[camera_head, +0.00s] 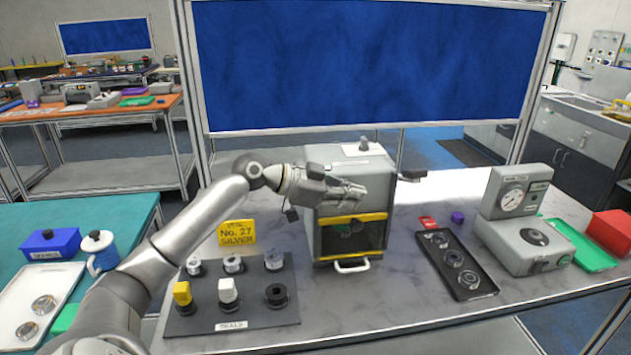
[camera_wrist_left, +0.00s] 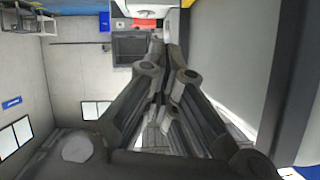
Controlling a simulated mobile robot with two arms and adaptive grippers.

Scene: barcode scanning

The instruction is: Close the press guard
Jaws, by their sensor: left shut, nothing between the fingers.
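The press (camera_head: 318,236) is a grey box in the middle of the table in the head view. Its guard has a yellow frame (camera_head: 352,218) across the front, over a dark window, with a white handle (camera_head: 351,266) at the bottom. The guard appears lowered over the opening; I cannot tell whether it is fully shut. My left gripper (camera_head: 358,191) is shut and empty, at the upper front of the press above the yellow bar. Contact cannot be told. Its shut fingers also show in the left wrist view (camera_wrist_left: 166,55). My right gripper is not in view.
A dark board (camera_head: 250,313) with several knobs and rings lies left of the press, with a yellow sign (camera_head: 237,233) behind it. A black tray (camera_head: 440,262) with rings and a grey gauge unit (camera_head: 514,192) stand to the right. Table before the press is clear.

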